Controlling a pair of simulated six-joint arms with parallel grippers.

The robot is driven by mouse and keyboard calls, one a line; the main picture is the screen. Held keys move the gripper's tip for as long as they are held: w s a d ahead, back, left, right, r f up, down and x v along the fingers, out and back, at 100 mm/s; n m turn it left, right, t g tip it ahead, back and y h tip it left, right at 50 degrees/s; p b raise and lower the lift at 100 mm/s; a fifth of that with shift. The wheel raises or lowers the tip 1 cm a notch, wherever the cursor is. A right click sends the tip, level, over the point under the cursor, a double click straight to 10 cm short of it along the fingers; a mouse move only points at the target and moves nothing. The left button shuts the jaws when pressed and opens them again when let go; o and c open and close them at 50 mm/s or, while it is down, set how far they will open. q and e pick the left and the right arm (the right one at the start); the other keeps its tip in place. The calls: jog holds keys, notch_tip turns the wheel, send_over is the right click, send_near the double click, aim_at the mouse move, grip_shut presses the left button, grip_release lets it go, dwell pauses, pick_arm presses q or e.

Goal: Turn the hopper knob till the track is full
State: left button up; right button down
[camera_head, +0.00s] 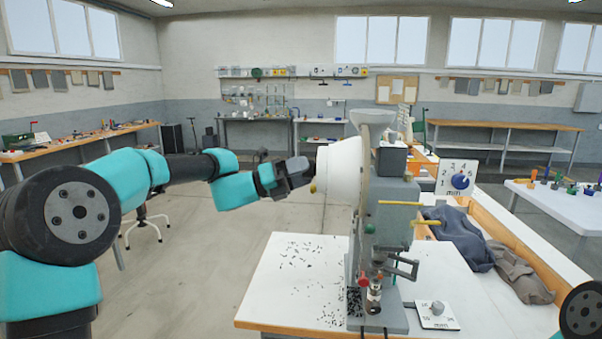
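The grey press (397,215) stands on a white-topped table. A white rounded drum (340,172) sits on its left side and a grey funnel (373,117) on top. My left gripper (305,173) is at the drum's left end, touching it or very close. A small yellow knob-like piece (313,188) shows just below the fingertips. The fingers are dark and small, so I cannot tell whether they are open or shut on something. A narrow upright strip (365,165), perhaps the track, runs behind the drum; its filling is too small to read. My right gripper is out of view.
Small dark bits (305,262) are scattered on the table left of the press. A number dial with a blue knob (460,182) stands at right, and a grey-knobbed plate (437,309) lies in front. Dark cloths (460,238) lie in a wooden-edged tray.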

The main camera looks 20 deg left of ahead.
pick_arm(q)
jog(key=c, duration=0.6)
jog(key=shift+c, duration=0.2)
jog(key=shift+m, duration=0.6)
jog(key=n+g+y, duration=0.1)
jog(key=n+y, duration=0.1)
jog(key=n, duration=0.6)
jog(key=r+n+g+y, duration=0.1)
jog(key=n+g+y, duration=0.1)
jog(key=n, duration=0.6)
jog(key=n+g+y, duration=0.1)
jog(key=n+y, duration=0.1)
jog(key=n, duration=0.6)
jog(key=shift+w+r+g, duration=0.1)
jog(key=shift+r+g, duration=0.05)
jog(key=shift+g, duration=0.15)
dwell(1.3)
